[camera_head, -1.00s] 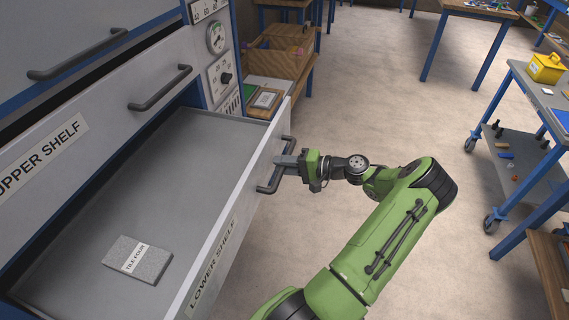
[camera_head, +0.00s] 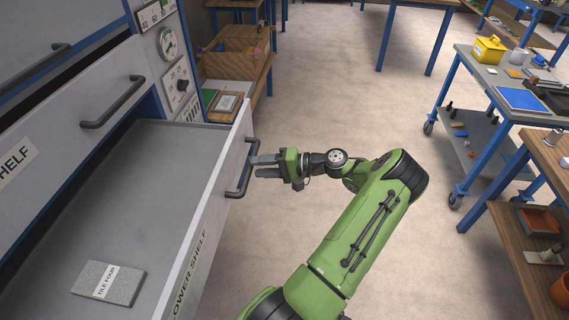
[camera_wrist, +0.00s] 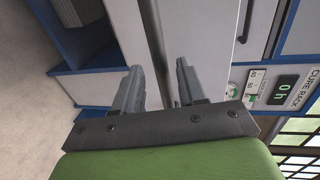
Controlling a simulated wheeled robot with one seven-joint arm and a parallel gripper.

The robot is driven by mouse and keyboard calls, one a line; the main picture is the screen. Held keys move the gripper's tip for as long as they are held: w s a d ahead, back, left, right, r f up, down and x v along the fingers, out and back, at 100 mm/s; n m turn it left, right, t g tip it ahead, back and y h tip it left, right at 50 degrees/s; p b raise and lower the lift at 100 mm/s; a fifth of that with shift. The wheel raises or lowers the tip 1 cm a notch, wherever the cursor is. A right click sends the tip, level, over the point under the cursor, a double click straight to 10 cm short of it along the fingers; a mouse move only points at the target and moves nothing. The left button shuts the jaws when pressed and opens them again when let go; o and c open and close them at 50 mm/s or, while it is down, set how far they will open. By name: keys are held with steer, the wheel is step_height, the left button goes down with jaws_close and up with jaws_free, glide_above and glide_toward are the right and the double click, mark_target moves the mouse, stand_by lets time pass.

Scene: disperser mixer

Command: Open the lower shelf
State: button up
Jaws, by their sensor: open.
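The lower shelf (camera_head: 187,262) is a drawer that stands pulled out, with its inside showing. A grey tile labelled "TILE FOUR" (camera_head: 108,283) lies on its floor. Its dark bar handle (camera_head: 241,168) is on the front panel. My gripper (camera_head: 262,166) is open, just to the right of the handle in the head view, with its fingers pointing at it. In the wrist view the two fingers (camera_wrist: 158,85) are spread, with a pale panel edge beyond them. I cannot tell whether a finger still touches the handle.
The upper shelf (camera_head: 60,125) above is shut, with its own handle (camera_head: 114,102). A gauge panel (camera_head: 172,60) and a wooden crate (camera_head: 236,48) stand behind. Floor is clear around my arm; a blue-framed cart (camera_head: 488,105) stands at the right.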

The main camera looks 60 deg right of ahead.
steer(key=p+v, duration=0.1)
steer(key=v, duration=1.1)
steer(key=shift+a, duration=0.1)
